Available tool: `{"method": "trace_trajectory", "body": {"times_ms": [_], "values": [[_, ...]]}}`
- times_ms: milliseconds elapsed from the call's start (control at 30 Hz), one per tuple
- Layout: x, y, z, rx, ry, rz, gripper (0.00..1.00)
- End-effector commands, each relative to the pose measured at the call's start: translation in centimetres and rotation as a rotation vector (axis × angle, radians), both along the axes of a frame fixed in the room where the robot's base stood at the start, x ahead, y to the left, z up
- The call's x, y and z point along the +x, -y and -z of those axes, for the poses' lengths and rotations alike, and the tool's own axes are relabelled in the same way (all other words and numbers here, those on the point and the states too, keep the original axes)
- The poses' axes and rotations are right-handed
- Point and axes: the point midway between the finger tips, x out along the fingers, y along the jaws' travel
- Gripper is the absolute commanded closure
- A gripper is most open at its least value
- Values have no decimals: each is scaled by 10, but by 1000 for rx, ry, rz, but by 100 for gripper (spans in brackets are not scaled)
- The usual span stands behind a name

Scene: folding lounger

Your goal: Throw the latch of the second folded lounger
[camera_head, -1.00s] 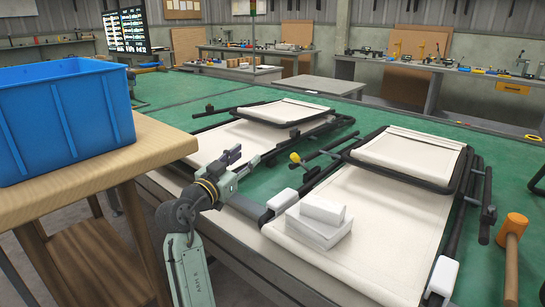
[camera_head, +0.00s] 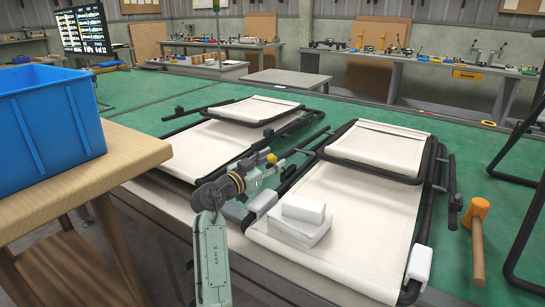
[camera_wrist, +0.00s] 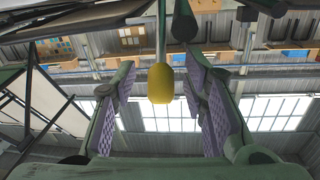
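Two folded loungers with cream fabric and black tube frames lie on the green table: a left one (camera_head: 221,143) and a right one (camera_head: 345,195). A yellow knob (camera_head: 271,158), apparently the latch handle, shows on a rod at the left side of the right lounger. My gripper (camera_head: 265,166) is at this knob in the head view and partly covers its surroundings. In the wrist view my gripper (camera_wrist: 163,97) is open, with its purple-padded fingers on either side of the yellow knob (camera_wrist: 160,83). Gaps show on both sides; contact is not visible.
White blocks (camera_head: 300,222) are stacked on the right lounger. An orange mallet (camera_head: 477,235) lies to its right, and a black tubular frame (camera_head: 520,190) stands at the right edge. A blue crate (camera_head: 48,120) sits on a wooden stand (camera_head: 90,170) at left.

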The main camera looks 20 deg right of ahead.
Motion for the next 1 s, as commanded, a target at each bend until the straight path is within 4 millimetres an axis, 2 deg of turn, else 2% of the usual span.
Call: {"method": "trace_trajectory", "body": {"times_ms": [133,400,1000], "values": [[5,7,-1,0,0,-1,60],[5,8,0,0,0,-2,60],[5,8,0,0,0,-1,100]]}}
